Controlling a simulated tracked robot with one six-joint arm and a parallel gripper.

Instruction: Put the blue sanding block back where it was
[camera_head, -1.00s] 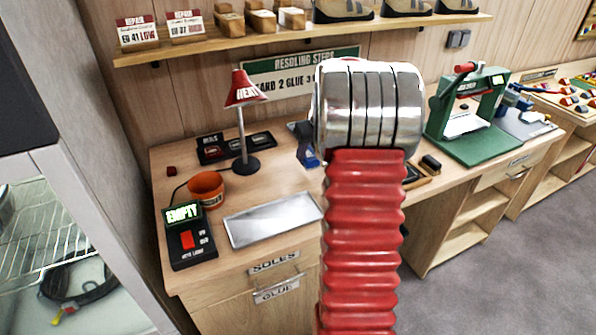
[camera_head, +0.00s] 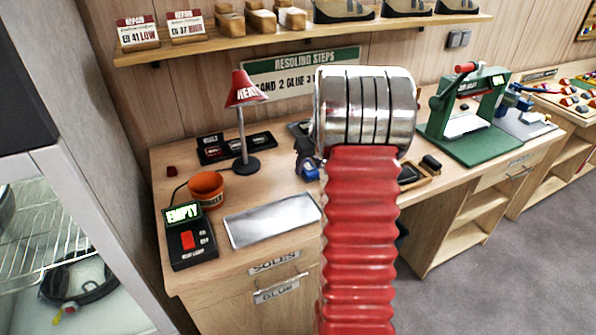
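The blue sanding block (camera_head: 309,173) shows just left of my red and chrome arm, above the bench behind the metal tray. My gripper (camera_head: 304,151) is a dark shape directly at the block, mostly hidden behind my arm. It appears shut on the block, since the two have moved together; the fingertips are not clear. I cannot tell whether the block touches the bench top.
A metal tray (camera_head: 272,220), an orange pot (camera_head: 207,188), a red heat lamp (camera_head: 244,95) and an "EMPTY" control box (camera_head: 188,240) stand left. A shelf hangs above.

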